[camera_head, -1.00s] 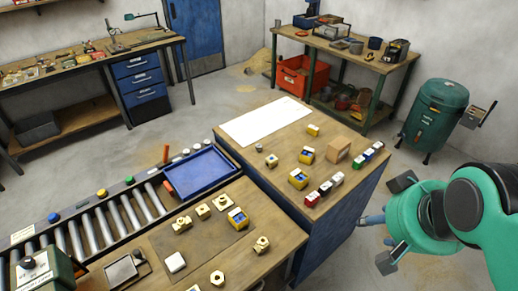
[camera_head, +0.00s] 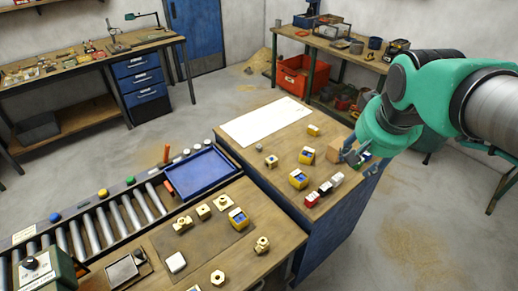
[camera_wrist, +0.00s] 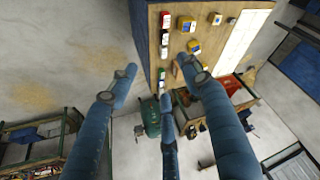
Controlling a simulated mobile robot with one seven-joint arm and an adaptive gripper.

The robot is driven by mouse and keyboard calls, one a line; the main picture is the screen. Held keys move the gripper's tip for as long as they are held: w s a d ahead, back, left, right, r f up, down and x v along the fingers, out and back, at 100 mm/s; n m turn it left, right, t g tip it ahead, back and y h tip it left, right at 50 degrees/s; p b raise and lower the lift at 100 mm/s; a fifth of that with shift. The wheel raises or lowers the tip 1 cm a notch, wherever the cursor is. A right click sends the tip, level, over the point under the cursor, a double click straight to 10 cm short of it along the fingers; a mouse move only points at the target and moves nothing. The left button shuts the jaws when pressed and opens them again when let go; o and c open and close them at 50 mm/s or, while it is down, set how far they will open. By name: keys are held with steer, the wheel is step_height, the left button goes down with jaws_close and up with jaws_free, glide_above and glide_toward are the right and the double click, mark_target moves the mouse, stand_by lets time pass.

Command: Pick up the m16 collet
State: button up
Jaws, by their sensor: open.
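I cannot tell which small part is the m16 collet. Candidates include a row of small red, black, white and green pieces along the right edge of the wooden-topped blue cabinet; the red one (camera_head: 312,200) is nearest. The white one (camera_head: 338,179) stands behind it. My gripper (camera_head: 358,158) is at the far right of this cabinet, over or beside the row's far end, and hides those pieces in the head view. In the wrist view my gripper (camera_wrist: 163,86) has its three blue fingers spread and empty, with a green piece (camera_wrist: 161,75) between them.
Yellow-and-blue holders (camera_head: 298,179) and a small metal part (camera_head: 271,160) stand on the cabinet top (camera_head: 245,160). A white sheet (camera_head: 265,121) covers its back. Brass parts (camera_head: 204,211) lie on the front bench.

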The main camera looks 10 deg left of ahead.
steer(key=w+a+f, duration=0.2)
steer(key=w+a, duration=0.2)
steer(key=w, duration=0.5)
steer(key=w+a+f+p, duration=0.1)
steer(key=w+a+f, duration=0.25)
steer(key=w, duration=0.55)
steer(key=w+a+f, duration=0.2)
steer(key=w+a, duration=0.3)
steer(key=w, duration=0.5)
steer(key=w+a+f, duration=0.8)
steer(key=a+f, duration=0.1)
steer(key=f, duration=0.2)
steer(key=w+a+f+m+p, duration=0.1)
steer(key=w+a+f, duration=0.7)
steer(key=f, duration=0.3)
steer(key=shift+w+a+f+g+h+p, duration=0.2)
steer(key=shift+a+f+g+h+p, duration=0.1)
steer(key=shift+a, duration=0.15)
glide_above(259, 146)
steer(key=s, duration=0.3)
steer(key=shift+w+a+f, duration=0.1)
steer(key=shift+a+f, duration=0.05)
steer(key=shift+f, duration=1.85)
steer(key=shift+w+a+f, duration=0.1)
steer(key=shift+a+f, duration=0.05)
steer(key=shift+f, duration=1.8)
steer(key=shift+b+x, duration=0.35)
steer(key=shift+x, duration=2.25)
